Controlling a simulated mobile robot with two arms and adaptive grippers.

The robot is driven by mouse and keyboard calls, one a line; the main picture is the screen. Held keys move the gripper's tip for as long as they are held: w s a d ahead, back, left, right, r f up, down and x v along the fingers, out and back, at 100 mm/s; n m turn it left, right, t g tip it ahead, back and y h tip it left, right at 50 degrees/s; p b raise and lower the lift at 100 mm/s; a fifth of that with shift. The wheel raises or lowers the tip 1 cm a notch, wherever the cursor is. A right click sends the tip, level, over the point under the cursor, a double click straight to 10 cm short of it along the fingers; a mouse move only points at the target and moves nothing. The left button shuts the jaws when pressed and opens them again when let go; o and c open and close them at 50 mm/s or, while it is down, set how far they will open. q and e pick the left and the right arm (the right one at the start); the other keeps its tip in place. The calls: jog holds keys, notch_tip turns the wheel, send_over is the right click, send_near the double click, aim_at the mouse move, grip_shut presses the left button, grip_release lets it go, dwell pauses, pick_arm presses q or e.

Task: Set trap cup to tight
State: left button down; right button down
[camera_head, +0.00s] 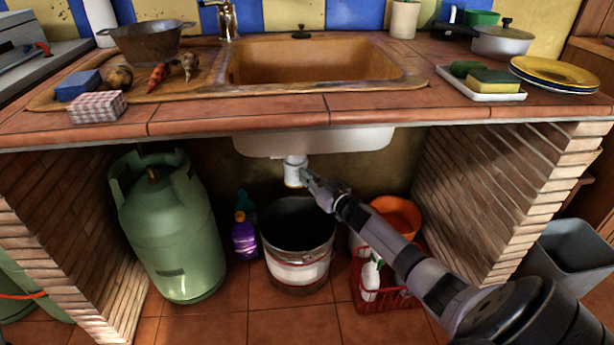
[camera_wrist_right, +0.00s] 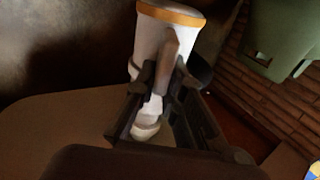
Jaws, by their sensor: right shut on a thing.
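The white trap cup (camera_head: 292,174) hangs under the sink, with a yellow-orange band around its lower end. It also shows in the right wrist view (camera_wrist_right: 165,36), where the scene appears upside down and the band is at the top. My right gripper (camera_head: 307,179) reaches in from the lower right and is shut on the cup. In the right wrist view its dark fingers (camera_wrist_right: 163,84) overlap the white fitting and hide part of it. I cannot see how tight the cup is. My left gripper is not in view.
A bucket (camera_head: 298,272) stands on the floor below the cup. A green gas cylinder (camera_head: 172,232) is to the left, with a purple bottle (camera_head: 244,238) beside the bucket. A red basket (camera_head: 388,294) and orange bucket (camera_head: 398,213) are near my arm. Brick walls bound both sides.

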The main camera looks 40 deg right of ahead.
jog(key=shift+w+d+r+n+y, duration=0.1)
jog(key=shift+d+r+n+y, duration=0.1)
jog(key=shift+d+n+y, duration=0.3)
jog(key=shift+a, duration=0.2)
jog(key=c, duration=1.7)
grip_release()
jog(key=shift+a+f, duration=0.1)
jog(key=shift+f, duration=0.05)
jog(key=s, duration=1.2)
jog(key=shift+d, duration=0.4)
jog(key=shift+a, duration=0.1)
